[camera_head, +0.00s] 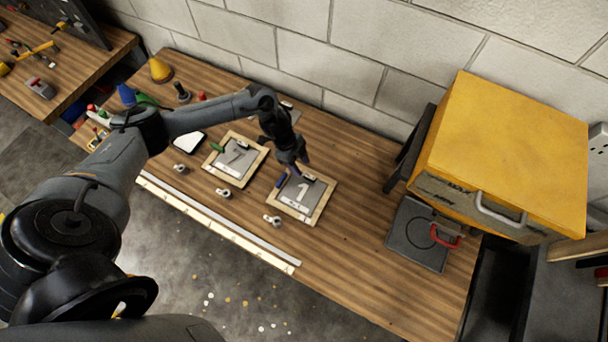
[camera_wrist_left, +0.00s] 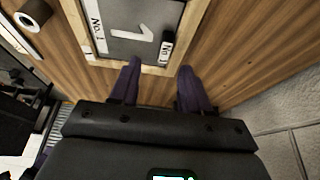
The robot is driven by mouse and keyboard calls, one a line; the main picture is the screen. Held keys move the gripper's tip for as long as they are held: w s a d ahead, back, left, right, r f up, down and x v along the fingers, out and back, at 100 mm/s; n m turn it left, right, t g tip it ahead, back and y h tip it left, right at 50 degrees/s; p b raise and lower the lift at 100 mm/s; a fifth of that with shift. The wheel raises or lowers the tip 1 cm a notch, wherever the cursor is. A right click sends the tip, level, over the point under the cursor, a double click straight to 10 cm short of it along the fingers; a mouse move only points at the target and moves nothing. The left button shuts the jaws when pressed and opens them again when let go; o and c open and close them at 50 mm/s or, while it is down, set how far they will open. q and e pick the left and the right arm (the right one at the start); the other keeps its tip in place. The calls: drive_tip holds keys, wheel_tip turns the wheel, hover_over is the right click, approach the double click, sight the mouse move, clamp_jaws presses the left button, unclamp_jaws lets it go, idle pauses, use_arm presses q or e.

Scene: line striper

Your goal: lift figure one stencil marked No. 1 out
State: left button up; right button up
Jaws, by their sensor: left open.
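The figure one stencil (camera_head: 306,194) is a grey plate with a cut-out 1, lying in a pale wooden frame (camera_head: 299,217) on the bench. In the left wrist view the stencil (camera_wrist_left: 112,17) fills the top, with a white No. 1 label on the left and a small dark tab with a white label (camera_wrist_left: 167,46) at its near right corner. My left gripper (camera_head: 294,169) is at the frame's wall-side edge; its purple fingers (camera_wrist_left: 160,68) are open and empty, apart on either side of the tab's end of the frame. Contact cannot be told. My right gripper is not in view.
A second framed stencil (camera_head: 238,160) lies to the left. White rolls (camera_head: 272,220) sit along the front, before a long pale strip (camera_head: 215,222). A yellow box (camera_head: 505,150) stands at the right, with a dark plate (camera_head: 416,236) below. Bare bench lies between.

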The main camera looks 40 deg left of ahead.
sight(310, 176)
use_arm(q)
drive_tip(key=shift+w+p+x, duration=0.2)
drive_tip(key=shift+x, duration=1.1)
drive_tip(key=shift+w+p+x, duration=0.15)
drive_tip(key=shift+w+x, duration=0.1)
drive_tip(key=shift+x, duration=1)
drive_tip(key=shift+d+f, duration=0.3)
drive_tip(key=shift+f, duration=0.25)
clamp_jaws()
